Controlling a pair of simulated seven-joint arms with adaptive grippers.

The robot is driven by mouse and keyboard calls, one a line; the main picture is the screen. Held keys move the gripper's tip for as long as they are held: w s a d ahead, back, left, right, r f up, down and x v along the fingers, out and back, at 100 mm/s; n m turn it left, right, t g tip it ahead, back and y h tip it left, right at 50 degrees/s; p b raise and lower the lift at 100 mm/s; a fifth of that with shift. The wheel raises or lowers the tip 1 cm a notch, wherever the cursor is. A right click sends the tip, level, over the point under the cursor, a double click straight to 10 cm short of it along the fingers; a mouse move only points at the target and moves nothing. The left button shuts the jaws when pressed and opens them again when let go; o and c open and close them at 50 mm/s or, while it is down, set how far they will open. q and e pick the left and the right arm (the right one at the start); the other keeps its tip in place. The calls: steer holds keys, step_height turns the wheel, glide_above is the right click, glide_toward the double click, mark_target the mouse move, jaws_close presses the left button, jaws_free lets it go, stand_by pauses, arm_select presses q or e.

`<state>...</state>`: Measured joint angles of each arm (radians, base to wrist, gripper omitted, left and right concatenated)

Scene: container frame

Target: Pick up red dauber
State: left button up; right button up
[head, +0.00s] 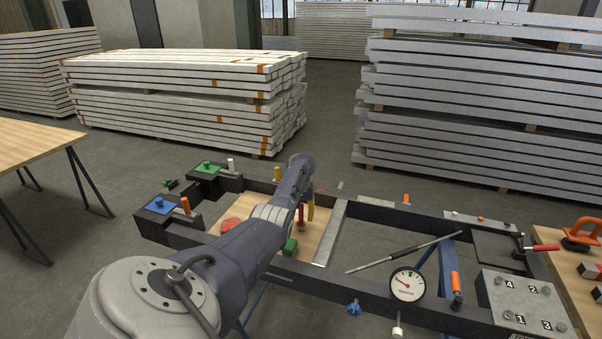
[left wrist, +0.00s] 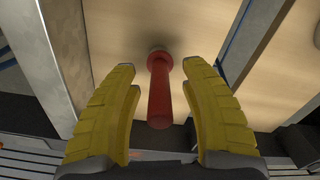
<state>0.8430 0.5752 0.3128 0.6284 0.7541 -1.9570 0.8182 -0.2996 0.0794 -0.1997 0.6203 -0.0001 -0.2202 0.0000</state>
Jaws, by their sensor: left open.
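The red dauber (head: 301,215) stands upright on the pale wooden board (head: 318,238) inside the black frame. In the left wrist view the red dauber (left wrist: 160,92) lies between the two yellow fingers of my left gripper (left wrist: 159,70), with a gap on each side. Its pale lower end meets the board. My left gripper (head: 307,207) is open around or just over the dauber; in the head view my arm hides part of it. My right gripper is not in view.
The black frame rail (head: 345,290) runs in front. A dial gauge (head: 407,285) and a thin rod (head: 405,252) lie to the right.

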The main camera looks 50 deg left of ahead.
arm_select(q)
steer(key=shift+c, duration=0.3)
jaws_close()
stand_by(0.3)
